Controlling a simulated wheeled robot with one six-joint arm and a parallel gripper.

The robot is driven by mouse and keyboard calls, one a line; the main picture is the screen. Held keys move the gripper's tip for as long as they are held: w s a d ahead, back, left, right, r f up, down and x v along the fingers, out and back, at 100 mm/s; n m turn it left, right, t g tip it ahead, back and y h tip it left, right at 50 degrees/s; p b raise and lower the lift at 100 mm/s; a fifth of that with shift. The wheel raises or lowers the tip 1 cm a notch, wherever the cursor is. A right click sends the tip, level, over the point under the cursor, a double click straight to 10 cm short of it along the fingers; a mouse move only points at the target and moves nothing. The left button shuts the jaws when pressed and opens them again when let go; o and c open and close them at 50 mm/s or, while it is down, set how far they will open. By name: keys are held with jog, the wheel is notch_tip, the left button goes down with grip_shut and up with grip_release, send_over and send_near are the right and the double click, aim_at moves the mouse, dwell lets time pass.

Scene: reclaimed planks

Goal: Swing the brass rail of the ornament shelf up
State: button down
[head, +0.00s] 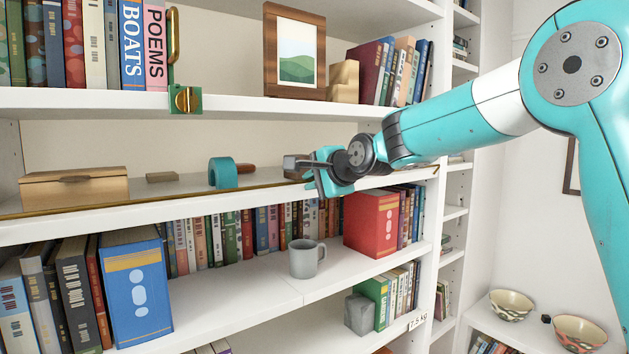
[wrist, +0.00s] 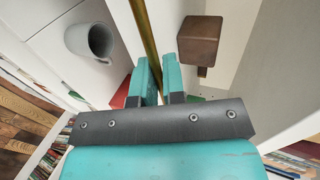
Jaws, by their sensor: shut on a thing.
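The brass rail (head: 50,212) runs low along the front edge of the ornament shelf (head: 110,218). My gripper (head: 313,180) is at the shelf's front edge, right of the middle, in the head view. In the wrist view the rail (wrist: 145,38) runs down from the top edge to between the fingertips of my gripper (wrist: 160,68). The gripper is shut on the rail. The fingers hide the held part of the rail.
A grey mug (head: 303,259) and a red book (head: 371,223) stand below.

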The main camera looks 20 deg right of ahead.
jog(key=shift+r, duration=0.1)
jog(key=c, duration=1.2)
grip_release()
jog(key=shift+c, duration=0.2)
jog(key=b+v, duration=0.8)
jog(key=v, duration=0.9)
jog(key=shift+s, duration=0.2)
